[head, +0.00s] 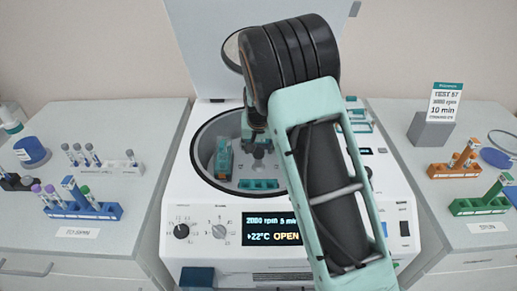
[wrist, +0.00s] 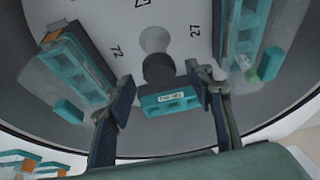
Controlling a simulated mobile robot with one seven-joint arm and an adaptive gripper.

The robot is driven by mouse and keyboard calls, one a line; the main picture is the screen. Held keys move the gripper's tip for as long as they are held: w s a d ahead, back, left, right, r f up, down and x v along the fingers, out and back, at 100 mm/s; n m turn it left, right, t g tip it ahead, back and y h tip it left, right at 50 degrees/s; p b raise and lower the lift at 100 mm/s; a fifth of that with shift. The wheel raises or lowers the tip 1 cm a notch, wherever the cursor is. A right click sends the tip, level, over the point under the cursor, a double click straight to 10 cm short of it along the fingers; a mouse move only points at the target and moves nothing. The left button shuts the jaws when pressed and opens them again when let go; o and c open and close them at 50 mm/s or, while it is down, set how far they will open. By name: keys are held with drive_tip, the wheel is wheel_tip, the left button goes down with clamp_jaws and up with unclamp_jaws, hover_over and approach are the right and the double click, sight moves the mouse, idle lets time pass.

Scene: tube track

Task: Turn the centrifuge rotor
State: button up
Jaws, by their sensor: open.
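The white centrifuge (head: 184,213) stands in the middle of the head view with its lid (head: 205,55) raised. Its display reads OPEN. In the wrist view the pale rotor (wrist: 100,20) fills the bowl, with a dark round hub (wrist: 158,69) and printed numbers. Teal buckets sit around it: one at left (wrist: 75,65), one at right (wrist: 245,30) and a small labelled one in front (wrist: 172,103). My gripper (wrist: 160,78) is open inside the bowl, its fingers either side of the front bucket. I cannot tell whether they touch it. My arm hides the bowl's right side in the head view.
On the left bench are a blue tube rack (head: 83,211), a white rack (head: 115,167) and a blue round container (head: 32,152). On the right bench are an orange rack (head: 455,171), a green rack (head: 480,206) and a sign (head: 446,100). The bowl rim (head: 195,165) surrounds my gripper.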

drive_tip(key=shift+w+f, duration=0.25)
drive_tip(key=shift+f, duration=0.3)
drive_tip(key=shift+c, duration=0.5)
clamp_jaws()
